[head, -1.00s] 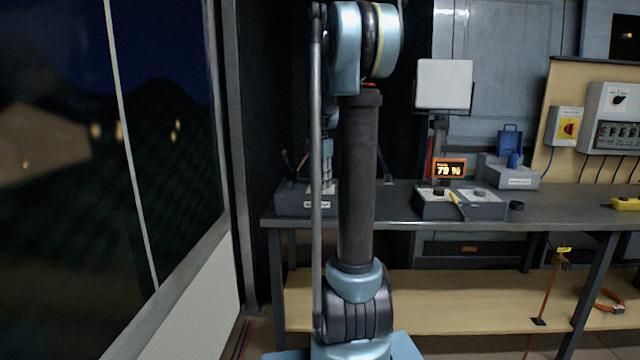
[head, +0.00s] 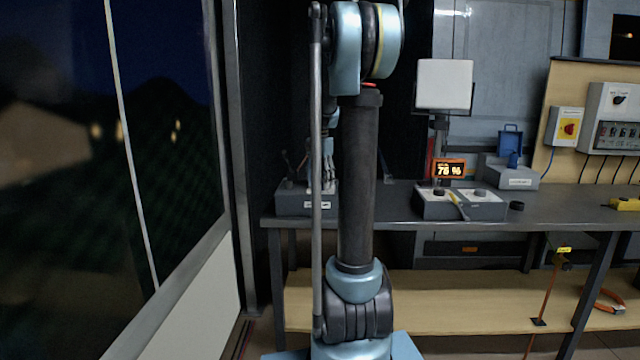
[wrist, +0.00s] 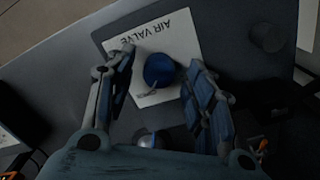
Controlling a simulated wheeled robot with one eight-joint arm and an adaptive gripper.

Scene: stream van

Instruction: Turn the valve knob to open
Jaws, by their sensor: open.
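The blue valve knob (wrist: 158,70) sits on a white plate (wrist: 183,42) marked AIR VALVE in the wrist view. A small light-coloured lever or pointer shows at its lower left edge. My gripper (wrist: 160,64) is open, with one finger on each side of the knob; the left finger has a small gap to it, and contact on the right is hard to tell. In the head view my gripper (head: 327,184) is low over a grey box (head: 293,204) at the bench's left end, partly behind my arm. The knob cannot be made out there.
A dark round knob (wrist: 268,37) lies right of the plate in the wrist view. On the bench (head: 390,222) stand a two-knob control box (head: 480,209), an orange-lit percent display (head: 449,168) and a grey box with a blue part (head: 515,172). A window wall is at left.

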